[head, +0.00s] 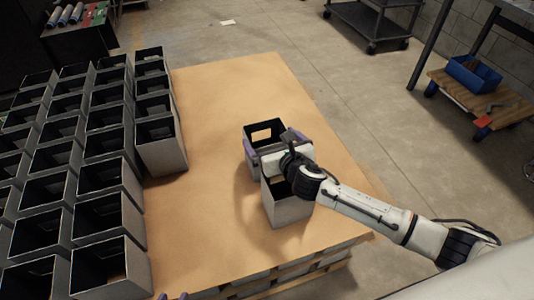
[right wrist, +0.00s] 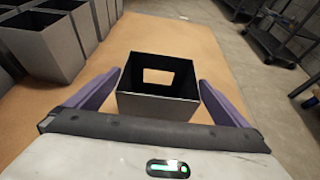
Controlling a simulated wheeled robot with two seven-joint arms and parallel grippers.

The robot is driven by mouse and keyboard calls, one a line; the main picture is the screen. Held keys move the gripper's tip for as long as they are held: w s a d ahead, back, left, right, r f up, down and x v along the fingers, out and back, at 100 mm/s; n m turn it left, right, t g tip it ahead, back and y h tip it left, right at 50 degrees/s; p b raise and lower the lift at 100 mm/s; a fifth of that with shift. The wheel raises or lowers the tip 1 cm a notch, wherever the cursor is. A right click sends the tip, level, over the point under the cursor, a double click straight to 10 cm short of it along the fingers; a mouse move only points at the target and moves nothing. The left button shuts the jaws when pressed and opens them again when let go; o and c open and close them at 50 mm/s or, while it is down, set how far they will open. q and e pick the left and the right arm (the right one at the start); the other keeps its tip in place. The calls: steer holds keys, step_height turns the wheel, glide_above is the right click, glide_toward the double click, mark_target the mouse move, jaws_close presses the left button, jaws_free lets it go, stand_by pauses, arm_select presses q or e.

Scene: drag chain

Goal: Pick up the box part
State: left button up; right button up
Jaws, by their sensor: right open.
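A grey, open-topped box part (head: 253,134) with a window in its wall stands upright on the brown board. My right gripper (head: 274,143) is open, its purple fingers on either side of this box. In the right wrist view the box (right wrist: 157,105) sits between the spread fingers (right wrist: 158,90), with a gap on each side. A second grey box (head: 287,210) stands nearer, partly hidden under my right wrist. Of my left gripper (head: 174,297) only purple tips show at the bottom edge.
Rows of similar grey boxes (head: 108,180) fill the left side of the board (head: 225,95). The middle and far part of the board are clear. A black cart (head: 372,22) and a wooden dolly with a blue bin (head: 473,74) stand on the floor beyond.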

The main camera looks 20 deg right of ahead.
steer(key=shift+w+f, duration=0.2)
steer(key=shift+w, duration=0.5)
steer(key=c, duration=1.7)
steer(key=shift+r, duration=0.25)
